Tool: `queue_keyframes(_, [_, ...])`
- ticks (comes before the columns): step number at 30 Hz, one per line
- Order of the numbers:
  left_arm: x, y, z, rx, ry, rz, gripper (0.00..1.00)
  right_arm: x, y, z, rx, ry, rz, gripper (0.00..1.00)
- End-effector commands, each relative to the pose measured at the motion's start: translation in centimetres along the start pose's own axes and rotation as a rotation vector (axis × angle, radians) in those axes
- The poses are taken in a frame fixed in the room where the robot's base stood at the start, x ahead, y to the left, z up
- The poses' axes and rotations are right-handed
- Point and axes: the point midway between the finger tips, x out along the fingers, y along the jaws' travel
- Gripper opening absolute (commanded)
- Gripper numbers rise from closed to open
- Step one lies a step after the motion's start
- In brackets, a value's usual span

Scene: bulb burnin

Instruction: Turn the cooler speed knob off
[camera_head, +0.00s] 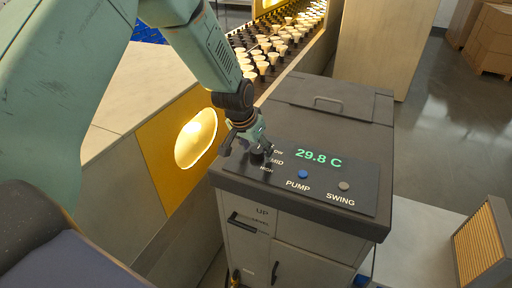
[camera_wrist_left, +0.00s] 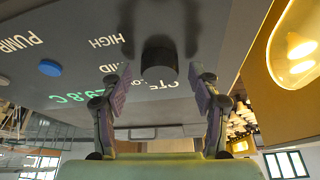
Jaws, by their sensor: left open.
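My left gripper (camera_head: 258,150) is over the panel's left end and hides the speed knob in the head view. In the left wrist view the dark round knob (camera_wrist_left: 159,52) sits between and beyond the two open fingers, with HIGH, MID and other lettering around it. The fingers look apart from the knob. My right gripper is not in view.
A lit yellow-framed window (camera_head: 197,138) is just left of the cooler. A rack of several white bulbs (camera_head: 272,52) runs behind it. A slatted wooden panel (camera_head: 482,245) stands at the lower right. Cardboard boxes (camera_head: 488,38) are at the far right.

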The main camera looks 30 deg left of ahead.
Motion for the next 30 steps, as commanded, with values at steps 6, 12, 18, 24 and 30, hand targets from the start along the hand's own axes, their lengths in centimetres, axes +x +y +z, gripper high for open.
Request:
queue_keyframes(6, [-0.3, 0.0, 0.0, 0.001, -0.001, 0.001, 0.61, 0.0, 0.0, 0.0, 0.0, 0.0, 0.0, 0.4])
queue_keyframes(12, [-2.9, 0.0, -0.1, 0.001, 0.003, 0.001, 0.61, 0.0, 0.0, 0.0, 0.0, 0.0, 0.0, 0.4])
queue_keyframes(18, [-6.7, 0.0, -0.1, 0.0, 0.003, 0.001, 0.61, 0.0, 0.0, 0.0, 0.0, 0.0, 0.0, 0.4])
queue_keyframes(24, [-9.9, 0.0, -0.1, 0.0, 0.002, 0.001, 0.61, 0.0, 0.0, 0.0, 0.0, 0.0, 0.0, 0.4])
queue_keyframes(30, [-11.7, 0.0, 0.0, 0.001, 0.0, 0.0, 0.61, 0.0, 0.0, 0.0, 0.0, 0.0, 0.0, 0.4])
